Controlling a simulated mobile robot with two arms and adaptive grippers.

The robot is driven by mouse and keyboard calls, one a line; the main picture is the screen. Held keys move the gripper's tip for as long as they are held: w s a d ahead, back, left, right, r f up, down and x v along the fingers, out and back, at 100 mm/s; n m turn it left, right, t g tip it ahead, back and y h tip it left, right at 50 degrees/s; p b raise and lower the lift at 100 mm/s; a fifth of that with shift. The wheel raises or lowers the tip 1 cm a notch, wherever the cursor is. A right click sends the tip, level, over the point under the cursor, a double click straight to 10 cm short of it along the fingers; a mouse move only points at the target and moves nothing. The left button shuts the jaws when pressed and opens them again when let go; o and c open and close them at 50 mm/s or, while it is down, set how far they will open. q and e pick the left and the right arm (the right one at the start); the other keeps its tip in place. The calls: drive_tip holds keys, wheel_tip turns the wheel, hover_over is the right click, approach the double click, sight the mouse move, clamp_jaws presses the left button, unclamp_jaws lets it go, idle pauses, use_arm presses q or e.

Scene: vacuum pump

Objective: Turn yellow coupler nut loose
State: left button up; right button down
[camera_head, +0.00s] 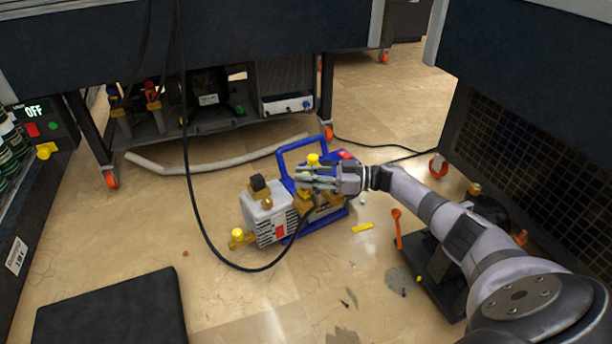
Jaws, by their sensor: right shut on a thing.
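A blue and grey vacuum pump (268,222) stands on the floor in the middle of the head view. A yellow coupler nut (313,159) shows on its top, right at the upper edge of my right gripper (305,179). My right arm comes in from the lower right and its gripper lies across the top of the pump, fingers pointing left. The gripper is shut on what appears to be this yellow nut; the fingers hide the contact. Brass fittings show just below the fingers. Another yellow cap (237,234) sits at the pump's lower left end. My left gripper is not in view.
A black cable (213,240) hangs in front and runs to the pump. A grey hose (205,164) lies behind it. A dark mat (115,312) lies at the lower left. A yellow piece (362,227) and small bits lie on the floor. Benches stand behind and right.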

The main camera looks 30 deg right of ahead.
drive_tip(key=shift+a, duration=0.1)
idle(0.6)
drive_tip(key=c, duration=1.3)
unclamp_jaws()
drive_tip(key=shift+r, duration=0.1)
wheel_tip(320, 180, up, 10)
drive_tip(key=shift+f, duration=0.1)
